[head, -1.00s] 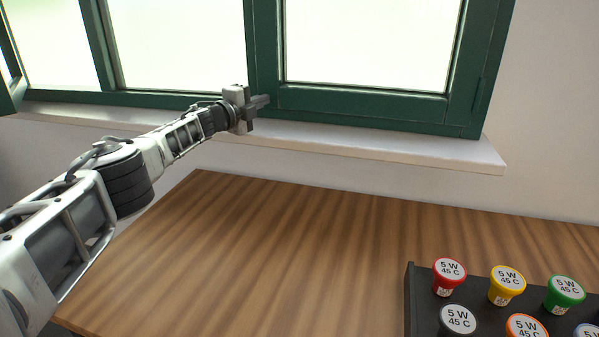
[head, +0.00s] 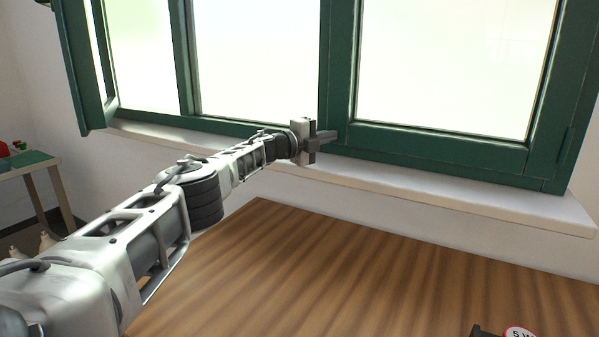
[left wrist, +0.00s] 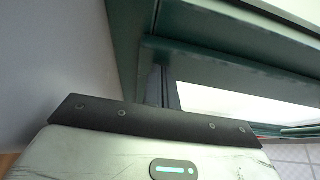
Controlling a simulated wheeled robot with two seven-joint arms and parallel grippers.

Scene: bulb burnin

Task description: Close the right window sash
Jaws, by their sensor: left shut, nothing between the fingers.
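The right window sash (head: 440,145) is a green frame around a bright pane, at the upper right of the head view. It looks flush, or nearly flush, with the window frame; a small gap cannot be ruled out. My left gripper (head: 328,137) is shut and empty, at the lower left corner of this sash by the middle post. Whether its fingertips touch the wood is unclear. My right gripper is not in view.
Another green sash (head: 85,65) stands swung open at the far left. A pale sill (head: 450,193) runs under the window. The wooden table (head: 330,270) below is largely bare. A labelled red-rimmed bulb (head: 520,332) shows at the bottom right. A side table (head: 30,163) stands far left.

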